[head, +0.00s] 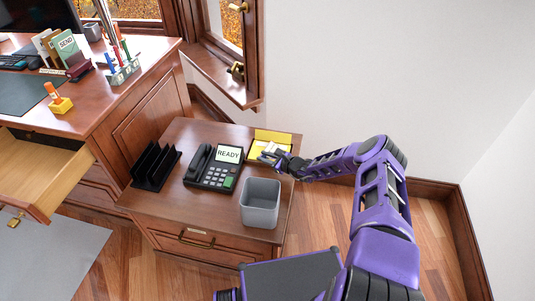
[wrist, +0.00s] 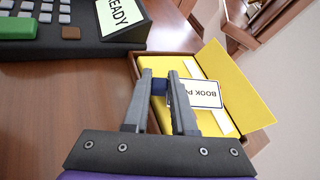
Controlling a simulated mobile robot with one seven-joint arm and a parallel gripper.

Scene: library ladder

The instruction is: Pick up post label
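The post label (wrist: 207,94) is a white card with a blue edge and the words "BOOK PO", the rest hidden. It is at the open yellow box in the wrist view, with a blue block-like part at its left end. My gripper (wrist: 160,78) has its fingers close together, and the blue part fills the gap between them, so it looks shut on it. I cannot tell whether the label is lifted. In the head view my gripper (head: 284,162) is over the yellow box (head: 275,137) at the back right of the side table, covering part of the label.
A black phone (head: 213,167) with a READY screen, a grey bin (head: 261,203) and a black rack (head: 155,165) stand on the side table (head: 200,226). The desk (head: 102,118) with an open drawer (head: 42,180) is left. A wall (head: 390,75) is behind.

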